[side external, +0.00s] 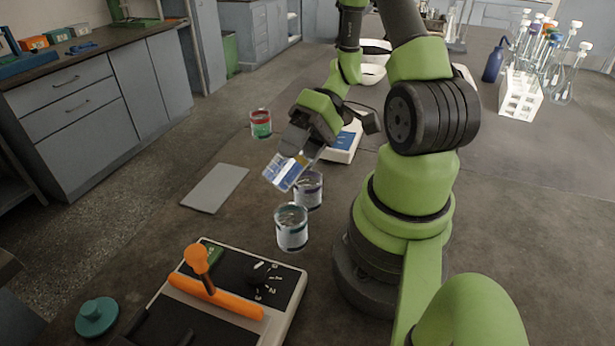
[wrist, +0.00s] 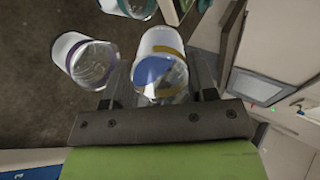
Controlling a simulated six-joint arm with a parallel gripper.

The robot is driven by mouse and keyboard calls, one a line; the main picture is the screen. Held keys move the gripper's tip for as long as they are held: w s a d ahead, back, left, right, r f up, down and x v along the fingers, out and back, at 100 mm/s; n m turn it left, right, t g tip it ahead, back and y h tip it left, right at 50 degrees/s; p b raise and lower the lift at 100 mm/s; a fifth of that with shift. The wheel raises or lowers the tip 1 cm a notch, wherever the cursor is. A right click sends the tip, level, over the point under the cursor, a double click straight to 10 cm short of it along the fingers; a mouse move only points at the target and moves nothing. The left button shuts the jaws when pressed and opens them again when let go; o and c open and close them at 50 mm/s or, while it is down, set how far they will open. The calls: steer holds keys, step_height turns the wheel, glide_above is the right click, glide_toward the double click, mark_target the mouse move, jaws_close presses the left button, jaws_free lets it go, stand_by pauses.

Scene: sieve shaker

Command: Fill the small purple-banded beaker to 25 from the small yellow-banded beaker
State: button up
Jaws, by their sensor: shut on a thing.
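My gripper (side external: 303,146) is shut on the small yellow-banded beaker (side external: 284,171) and holds it tilted well over, above the table. In the wrist view this clear beaker (wrist: 162,40) sits between my fingers (wrist: 160,78), with a yellow band and blue contents. The small purple-banded beaker (side external: 309,191) stands upright on the table, just below and right of the held beaker in the side view. In the wrist view the purple-banded beaker (wrist: 82,60) is left of the held one. Its fill level and any stream between the two cannot be made out.
Another beaker (side external: 291,229) stands close in front of the purple-banded one. A red-banded beaker (side external: 260,124) with green contents stands farther back. A grey mat (side external: 215,187) lies at left, a white device (side external: 343,144) behind my gripper, and an orange-handled machine (side external: 215,297) in front.

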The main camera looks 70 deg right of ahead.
mark_target(275, 168)
steer(key=shift+s+d+t+y, duration=0.15)
steer(key=shift+t+y, duration=0.25)
steer(key=shift+y, duration=0.4)
stand_by(2.6)
steer(key=shift+a+h, duration=0.2)
steer(key=shift+h, duration=0.4)
steer(key=shift+w+a+r+g+h, duration=0.1)
steer(key=shift+w+r+g+h, duration=0.1)
steer(key=shift+r+g+h, duration=0.6)
steer(key=shift+w+a+f+g+h, duration=0.25)
steer(key=shift+a+f+g+h, duration=0.15)
steer(key=shift+h, duration=0.5)
steer(key=shift+w+a+r+h, duration=0.35)
steer(key=shift+a+r+h, duration=0.1)
steer(key=shift+a+h, duration=0.2)
steer(key=shift+w+a+f+g+h, duration=0.15)
steer(key=shift+w+a+g+h, duration=0.25)
steer(key=shift+a+g+h, duration=0.35)
steer(key=shift+w+a+r+m+g+h, duration=0.35)
steer(key=shift+w+a+r+h, duration=0.15)
steer(key=shift+a+h, duration=0.35)
steer(key=shift+w+a+f+g+h, duration=0.2)
steer(key=shift+w+a+g+h, duration=0.2)
steer(key=shift+a+g+h, duration=0.35)
